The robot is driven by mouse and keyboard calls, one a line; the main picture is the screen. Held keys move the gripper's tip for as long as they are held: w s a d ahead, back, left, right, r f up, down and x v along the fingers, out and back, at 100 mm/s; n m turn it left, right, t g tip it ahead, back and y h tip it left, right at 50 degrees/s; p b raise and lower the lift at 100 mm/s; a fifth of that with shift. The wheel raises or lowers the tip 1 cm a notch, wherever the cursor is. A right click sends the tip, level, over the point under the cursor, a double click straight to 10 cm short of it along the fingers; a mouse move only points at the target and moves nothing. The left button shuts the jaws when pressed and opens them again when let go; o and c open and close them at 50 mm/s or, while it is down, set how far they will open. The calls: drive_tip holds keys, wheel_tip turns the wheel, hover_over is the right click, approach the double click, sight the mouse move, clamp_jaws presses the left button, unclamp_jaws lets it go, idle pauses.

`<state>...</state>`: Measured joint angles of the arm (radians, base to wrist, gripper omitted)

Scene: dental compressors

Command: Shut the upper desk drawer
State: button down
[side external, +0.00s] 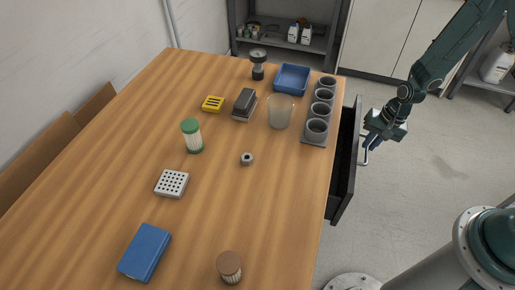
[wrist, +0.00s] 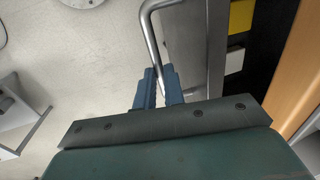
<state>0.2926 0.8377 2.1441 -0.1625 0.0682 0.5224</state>
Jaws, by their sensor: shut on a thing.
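The upper desk drawer (side external: 344,172) stands open, pulled out from the right side of the wooden desk (side external: 300,215). Its dark front faces right and carries a metal bar handle (side external: 364,157). My gripper (side external: 370,145) is at the drawer's front, shut on the handle. In the wrist view the blue fingers (wrist: 160,88) close around the handle bar (wrist: 150,38). The drawer front (wrist: 205,50) runs beside them, and a yellow item (wrist: 240,15) and a white item (wrist: 234,61) show inside the drawer.
On the desk stand a grey cup rack (side external: 314,142), a clear beaker (side external: 280,111), a blue tray (side external: 292,79), a green-lidded jar (side external: 192,136), a brown-lidded jar (side external: 229,267) and a blue box (side external: 145,252). The floor right of the drawer is clear.

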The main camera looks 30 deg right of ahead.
drive_tip(key=shift+w+a, duration=1.35)
drive_tip(key=shift+a, duration=0.05)
drive_tip(key=c, duration=1.5)
unclamp_jaws()
drive_tip(key=shift+d+r, duration=0.1)
drive_tip(key=shift+s+d+r, duration=0.3)
drive_tip(key=shift+r, duration=1.95)
drive_tip(key=shift+s+d+r, duration=0.25)
drive_tip(key=shift+s+r, duration=0.05)
drive_tip(key=shift+r, duration=1.9)
drive_tip(key=shift+s+d+r, duration=0.3)
drive_tip(key=shift+r, duration=1.95)
